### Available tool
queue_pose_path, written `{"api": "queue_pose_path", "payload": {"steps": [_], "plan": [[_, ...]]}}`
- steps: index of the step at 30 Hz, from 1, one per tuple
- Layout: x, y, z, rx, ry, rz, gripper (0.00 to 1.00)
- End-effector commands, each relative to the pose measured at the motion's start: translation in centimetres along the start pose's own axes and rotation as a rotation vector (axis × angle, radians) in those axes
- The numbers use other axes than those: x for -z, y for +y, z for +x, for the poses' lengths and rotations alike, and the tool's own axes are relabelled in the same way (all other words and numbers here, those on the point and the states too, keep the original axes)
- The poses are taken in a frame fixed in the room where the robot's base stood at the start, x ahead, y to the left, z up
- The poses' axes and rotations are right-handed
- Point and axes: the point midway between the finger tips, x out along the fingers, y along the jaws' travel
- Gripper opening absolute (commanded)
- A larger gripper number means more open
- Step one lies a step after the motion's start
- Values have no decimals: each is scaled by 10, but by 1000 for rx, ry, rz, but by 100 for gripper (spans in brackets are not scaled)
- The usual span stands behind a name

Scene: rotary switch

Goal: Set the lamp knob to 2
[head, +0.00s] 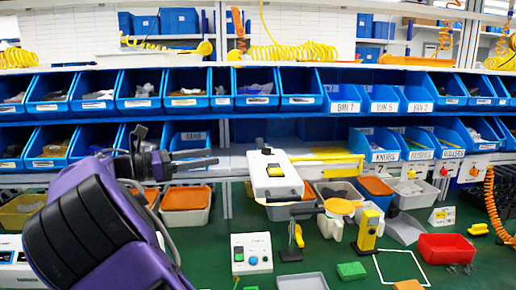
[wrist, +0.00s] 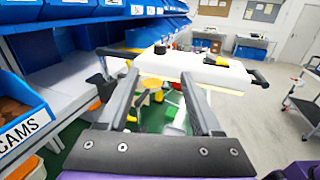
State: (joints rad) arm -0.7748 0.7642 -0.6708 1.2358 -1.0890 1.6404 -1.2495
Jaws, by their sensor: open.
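I cannot read any knob setting. My gripper (head: 214,157) is open and empty, to the left of the unit and apart from it. Its two fingers (wrist: 161,76) point toward the unit.
A small white control box (head: 251,254) with coloured buttons stands on the green bench. Rows of blue bins (head: 190,90) line the shelves behind. A red tray (head: 446,248) and a yellow-and-black tool (head: 368,230) stand at right. Grey tubs sit behind the unit.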

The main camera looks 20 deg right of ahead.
Motion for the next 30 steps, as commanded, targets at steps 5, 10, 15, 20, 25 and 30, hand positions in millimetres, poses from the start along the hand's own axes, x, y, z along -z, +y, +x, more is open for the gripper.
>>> {"api": "queue_pose_path", "payload": {"steps": [5, 10, 15, 20, 25, 30], "plan": [[0, -1, 22, 3, -1, -1, 66], [1, -1, 59, 4, 1, 0, 66], [0, -1, 96, 3, 1, 2, 66], [1, -1, 130, 4, 2, 1, 66], [0, 0, 156, 2, 1, 2, 66], [0, 0, 169, 0, 2, 2, 66]]}}
